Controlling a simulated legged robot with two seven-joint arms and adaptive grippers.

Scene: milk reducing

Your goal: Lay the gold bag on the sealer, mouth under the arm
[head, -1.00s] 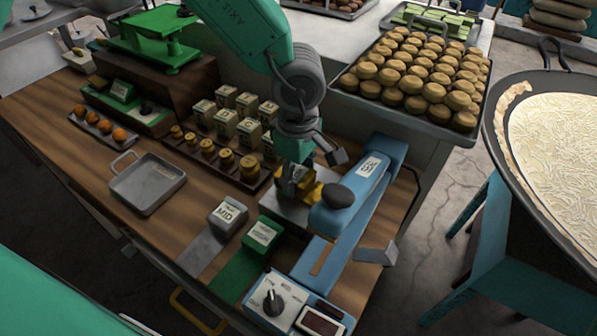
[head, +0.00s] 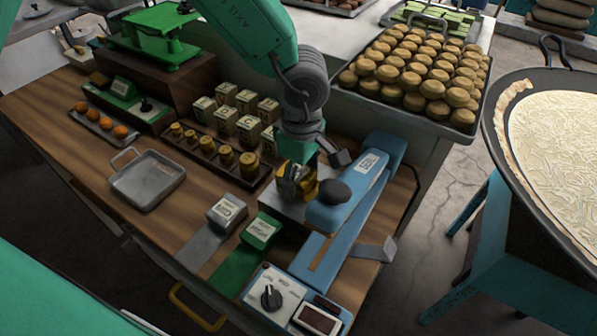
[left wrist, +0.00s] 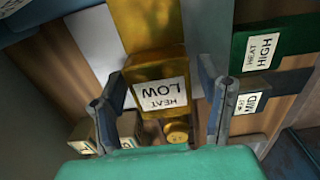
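The gold bag, a squarish gold body labelled HEAT LOW with a flat gold strip, shows in the left wrist view (left wrist: 155,72). In the head view only bits of gold (head: 310,186) show, mostly hidden by my left gripper (head: 298,182). In the left wrist view the gripper's two fingers (left wrist: 165,70) stand on either side of the gold body, with a visible gap on the right. The blue sealer (head: 329,250) is just right of the gripper, its raised arm (head: 345,200) carrying a dark knob. The bag is beside the sealer, left of its arm. My right gripper is not in view.
A grey MID block (head: 227,212) and a green block (head: 261,232) with flat strips lie left of the sealer. A rack of gold weights (head: 226,157) and several labelled boxes (head: 248,130) stand behind. An empty grey tray (head: 147,182) lies further left.

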